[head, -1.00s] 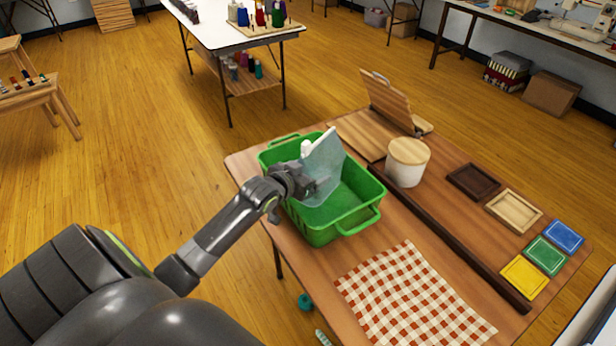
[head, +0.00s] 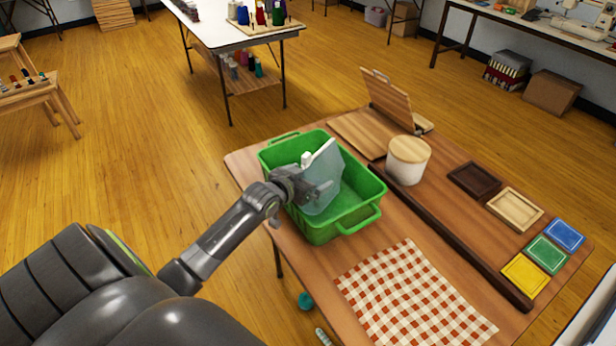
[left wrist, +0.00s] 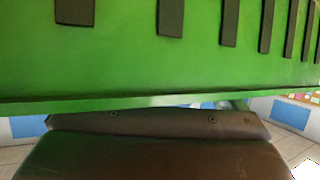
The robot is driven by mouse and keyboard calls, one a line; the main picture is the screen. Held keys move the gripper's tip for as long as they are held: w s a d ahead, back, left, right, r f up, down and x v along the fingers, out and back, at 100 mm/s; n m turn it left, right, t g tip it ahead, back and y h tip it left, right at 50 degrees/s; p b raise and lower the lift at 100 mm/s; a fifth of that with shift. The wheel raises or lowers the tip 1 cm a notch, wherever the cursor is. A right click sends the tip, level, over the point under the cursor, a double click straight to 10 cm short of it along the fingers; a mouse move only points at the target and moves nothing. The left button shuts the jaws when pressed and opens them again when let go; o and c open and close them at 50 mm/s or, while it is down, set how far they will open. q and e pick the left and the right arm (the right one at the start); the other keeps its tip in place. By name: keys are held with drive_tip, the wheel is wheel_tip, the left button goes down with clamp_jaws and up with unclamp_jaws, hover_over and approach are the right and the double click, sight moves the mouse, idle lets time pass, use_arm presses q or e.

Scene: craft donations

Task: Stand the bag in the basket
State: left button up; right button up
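The bag (head: 327,163) is a pale, see-through sheet-like pouch with a small white piece at its upper left edge. In the head view it is upright but leaning, with its lower part inside the green basket (head: 357,227). My left gripper (head: 319,190) reaches over the basket's near left rim and appears shut on the bag; the fingers are partly blurred by it. Whether the bag's bottom touches the basket floor is hard to tell. The left wrist view shows the slotted green basket wall (left wrist: 140,60) close up; the bag does not show there. My right gripper is out of view.
The basket stands on a wooden table (head: 437,222). A white canister with a wooden lid (head: 407,165) and a wooden stand (head: 390,105) are behind it to the right. A checked cloth (head: 412,300) lies in front. A dark strip (head: 450,240) crosses the table.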

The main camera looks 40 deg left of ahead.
use_arm(q)
drive_tip(key=shift+o, duration=0.2)
drive_tip(key=shift+r, duration=0.1)
drive_tip(key=shift+r, duration=0.25)
drive_tip(key=p+v, duration=0.1)
drive_tip(key=v, duration=1.1)
drive_tip(key=shift+r, duration=0.35)
drive_tip(key=shift+f, duration=0.1)
